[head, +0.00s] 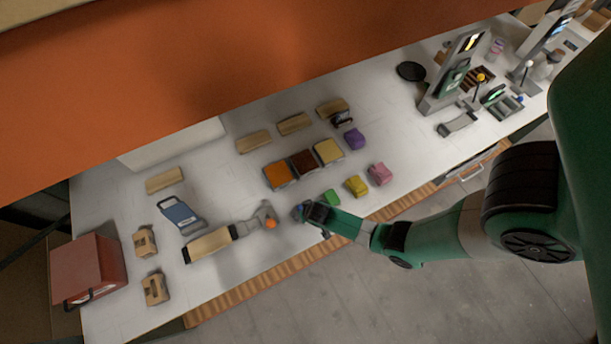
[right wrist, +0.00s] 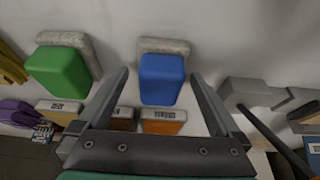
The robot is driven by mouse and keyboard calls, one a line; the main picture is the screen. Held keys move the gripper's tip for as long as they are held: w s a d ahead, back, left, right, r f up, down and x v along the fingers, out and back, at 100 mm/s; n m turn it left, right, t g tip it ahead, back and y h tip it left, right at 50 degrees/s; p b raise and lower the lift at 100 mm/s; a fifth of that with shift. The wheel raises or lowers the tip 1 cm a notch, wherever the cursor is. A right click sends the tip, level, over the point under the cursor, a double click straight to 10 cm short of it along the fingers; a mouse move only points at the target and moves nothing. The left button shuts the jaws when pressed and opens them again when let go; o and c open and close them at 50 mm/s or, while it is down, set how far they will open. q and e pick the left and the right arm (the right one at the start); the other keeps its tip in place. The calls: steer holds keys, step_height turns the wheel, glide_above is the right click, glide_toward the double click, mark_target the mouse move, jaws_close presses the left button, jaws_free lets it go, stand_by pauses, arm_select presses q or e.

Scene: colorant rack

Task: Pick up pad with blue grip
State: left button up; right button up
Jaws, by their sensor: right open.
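The pad with the blue grip (right wrist: 161,79) is in the upper middle of the right wrist view. Its pale fuzzy pad (right wrist: 150,45) shows behind the grip, against the white table. My right gripper (right wrist: 160,90) is open, with one finger on each side of the blue grip. I cannot tell whether the fingers touch it. In the head view my right gripper (head: 305,212) is low over the table beside the green-gripped pad (head: 331,196), and only a small bluish bit shows at its tip. My left gripper is not in view.
The green-gripped pad also shows in the right wrist view (right wrist: 57,72). Yellow (head: 357,186) and pink (head: 379,173) pads continue the row. An orange-topped block (head: 278,175) lies behind. A grey tool with an orange knob (head: 270,223) lies close left of my right gripper.

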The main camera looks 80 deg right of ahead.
steer(key=c, duration=1.4)
steer(key=shift+r, duration=0.1)
